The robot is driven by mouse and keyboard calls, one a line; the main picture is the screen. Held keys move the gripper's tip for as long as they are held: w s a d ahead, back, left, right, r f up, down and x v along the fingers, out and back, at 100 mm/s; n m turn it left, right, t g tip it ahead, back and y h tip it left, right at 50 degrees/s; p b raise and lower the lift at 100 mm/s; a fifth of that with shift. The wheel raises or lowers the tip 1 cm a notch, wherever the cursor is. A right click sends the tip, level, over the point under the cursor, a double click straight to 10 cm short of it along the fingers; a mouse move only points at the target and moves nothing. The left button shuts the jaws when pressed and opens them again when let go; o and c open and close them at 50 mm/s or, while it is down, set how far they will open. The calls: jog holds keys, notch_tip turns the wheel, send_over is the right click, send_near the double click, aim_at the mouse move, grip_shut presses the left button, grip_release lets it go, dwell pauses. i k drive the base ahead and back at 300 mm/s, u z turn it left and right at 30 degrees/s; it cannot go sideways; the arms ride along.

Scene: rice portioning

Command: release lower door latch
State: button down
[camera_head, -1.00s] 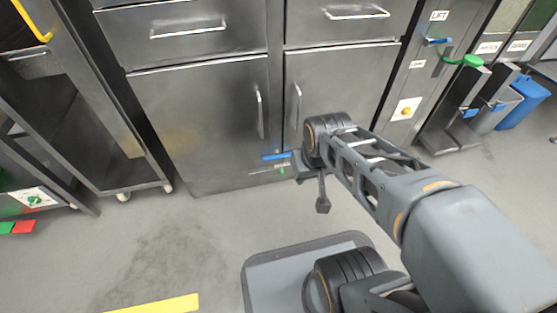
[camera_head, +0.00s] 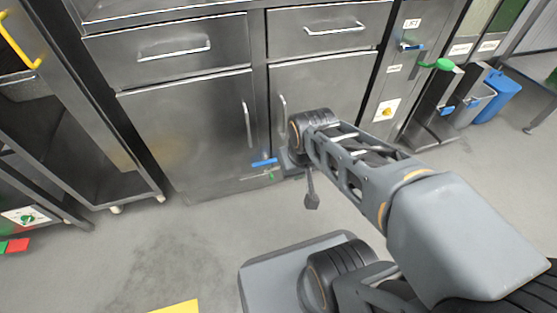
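The lower steel cabinet has a left door (camera_head: 190,130) and a right door (camera_head: 325,95), both of which look closed. A blue latch handle (camera_head: 264,162) lies level at the bottom of the left door, near the gap between the doors. A small label and a green mark (camera_head: 272,177) sit just below it. My gripper (camera_head: 292,163) is at the cabinet's lower front, just right of the blue handle. My wrist hides most of it, so I cannot tell its opening or whether it touches the handle. A dark piece (camera_head: 311,200) hangs below my wrist.
Drawers with bar handles (camera_head: 175,50) are above the doors. A wheeled steel rack (camera_head: 120,185) stands left.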

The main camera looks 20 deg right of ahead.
aim_at(266, 161)
jog(key=k, duration=1.3)
jog(key=u, duration=0.6)
jog(key=i, duration=1.45)
jog(key=z, duration=0.35)
